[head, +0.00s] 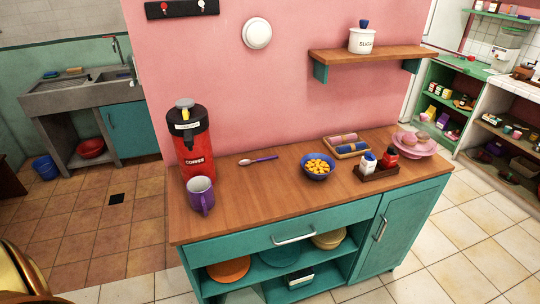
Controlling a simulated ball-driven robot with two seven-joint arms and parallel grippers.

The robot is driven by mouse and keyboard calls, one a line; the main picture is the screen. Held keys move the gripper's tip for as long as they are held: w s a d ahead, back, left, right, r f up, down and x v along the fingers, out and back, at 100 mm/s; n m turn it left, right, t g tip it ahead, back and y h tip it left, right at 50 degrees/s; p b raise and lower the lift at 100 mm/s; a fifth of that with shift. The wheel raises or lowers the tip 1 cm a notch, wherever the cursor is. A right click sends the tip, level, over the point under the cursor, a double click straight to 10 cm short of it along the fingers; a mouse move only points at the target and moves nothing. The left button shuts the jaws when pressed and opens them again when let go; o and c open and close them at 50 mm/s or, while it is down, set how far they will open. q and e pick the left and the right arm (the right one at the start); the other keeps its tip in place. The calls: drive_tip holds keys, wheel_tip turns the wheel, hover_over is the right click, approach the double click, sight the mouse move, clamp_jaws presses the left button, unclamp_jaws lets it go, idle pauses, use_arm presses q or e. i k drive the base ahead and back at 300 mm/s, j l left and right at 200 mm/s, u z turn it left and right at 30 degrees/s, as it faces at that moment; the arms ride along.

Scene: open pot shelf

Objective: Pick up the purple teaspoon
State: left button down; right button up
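The purple teaspoon (264,159) lies flat on the wooden top of the teal cabinet (262,205), towards the back near the pink wall. Its pale bowl end points left and its purple handle points right. It lies clear of the things around it. Neither of my grippers shows in the head view.
A red coffee canister (196,150) and a purple mug (201,196) stand left of the spoon. Right are a blue bowl of yellow pieces (318,166), a tray of rolls (346,147), a condiment caddy (378,171) and a pink stand (415,145). A shelf (370,54) overhangs the right side.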

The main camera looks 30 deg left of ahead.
sight(244, 162)
drive_tip(key=u, duration=1.55)
